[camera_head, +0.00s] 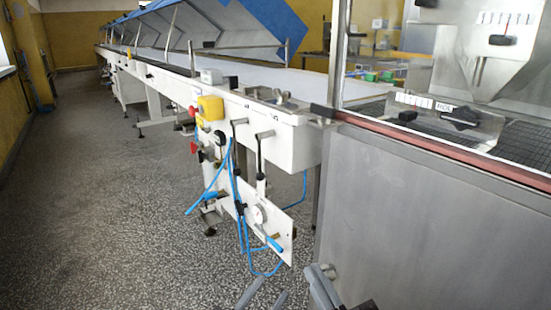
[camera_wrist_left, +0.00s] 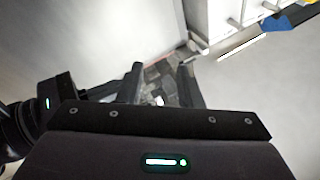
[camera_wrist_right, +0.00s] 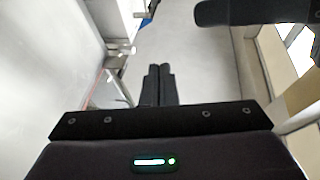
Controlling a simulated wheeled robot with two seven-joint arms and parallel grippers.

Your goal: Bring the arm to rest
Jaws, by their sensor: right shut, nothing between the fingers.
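My left gripper (camera_head: 266,290) shows at the bottom edge of the head view, with its two fingers spread apart. In the left wrist view the left gripper (camera_wrist_left: 159,68) is open, with a clear gap and nothing between the fingers. My right gripper (camera_head: 322,271) is just right of it in the head view, beside the grey metal panel. In the right wrist view the right gripper (camera_wrist_right: 159,70) has its fingers together, shut and empty. Most of both arms is out of the head view.
The enrober's grey metal housing (camera_head: 420,230) fills the right side. A long white conveyor (camera_head: 265,75) runs to the back left, with blue hoses (camera_head: 240,220) and a valve panel (camera_head: 270,225) at its near end. The speckled floor (camera_head: 90,200) on the left is free.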

